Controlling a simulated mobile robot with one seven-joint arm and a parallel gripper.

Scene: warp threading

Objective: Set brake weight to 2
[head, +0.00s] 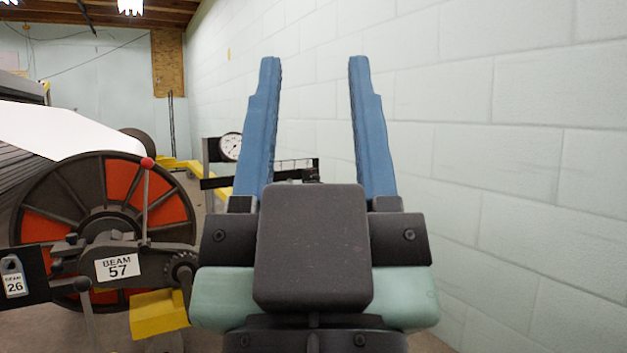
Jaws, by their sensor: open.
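My gripper (314,62) fills the middle of the head view, its two blue fingers pointing up and wide apart. It is open with nothing between the fingers. Beyond them, between the fingers, a dark horizontal bar with a pale marked scale (293,163) is partly visible. A small dark piece (312,175) sits by the scale's right end; I cannot tell for sure that it is the brake weight, nor read the marks. The left finger hides part of the bar. A round white dial gauge (231,147) stands just left of that finger, apart from it.
On the left is a large black-and-orange beam wheel (60,210) with a "BEAM 57" plate (118,267) and a red-knobbed lever (147,163). A "BEAM 26" tag (14,276) hangs at the far left. A yellow block (158,314) sits low. A pale block wall (520,150) bounds the right.

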